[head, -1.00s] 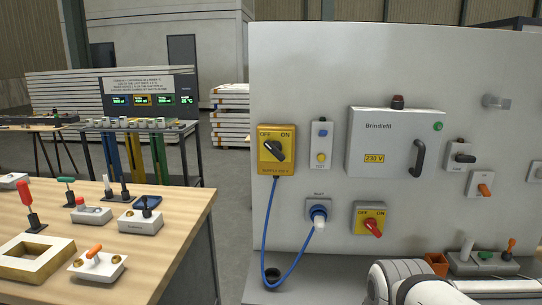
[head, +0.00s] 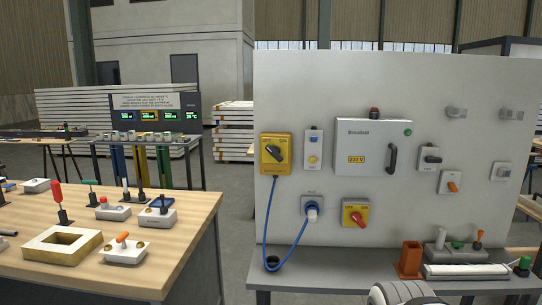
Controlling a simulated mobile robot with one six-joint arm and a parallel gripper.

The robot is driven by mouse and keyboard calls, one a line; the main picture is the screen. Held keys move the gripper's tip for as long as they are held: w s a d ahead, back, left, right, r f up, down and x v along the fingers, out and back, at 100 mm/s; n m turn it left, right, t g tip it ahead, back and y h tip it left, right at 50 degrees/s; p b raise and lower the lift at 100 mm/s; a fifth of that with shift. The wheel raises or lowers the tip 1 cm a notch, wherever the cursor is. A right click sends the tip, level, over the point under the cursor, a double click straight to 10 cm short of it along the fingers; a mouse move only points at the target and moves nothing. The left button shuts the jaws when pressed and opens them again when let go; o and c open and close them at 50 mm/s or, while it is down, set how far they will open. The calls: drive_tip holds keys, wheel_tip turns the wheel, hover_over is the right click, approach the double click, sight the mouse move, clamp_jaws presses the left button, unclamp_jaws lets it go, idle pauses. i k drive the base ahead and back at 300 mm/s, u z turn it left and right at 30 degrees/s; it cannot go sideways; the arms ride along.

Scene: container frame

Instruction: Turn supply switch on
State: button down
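The supply switch (head: 276,153) is a yellow box with a black rotary knob, high on the left side of the grey upright panel (head: 390,80). OFF is marked at its upper left and ON at its upper right. The knob lies slanted from upper left to lower right; I cannot tell which end is the pointer. Nothing touches it. A white link of my arm shows at the bottom edge, well below and right of the switch. My gripper is outside the picture.
A yellow switch with a red knob (head: 356,213) and a Brindlefil box (head: 374,147) are to the right. A wooden bench (head: 180,265) stands at left.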

sight(274, 151)
drive_tip(key=z, duration=0.3)
drive_tip(key=i, duration=0.95)
drive_tip(key=u, duration=0.2)
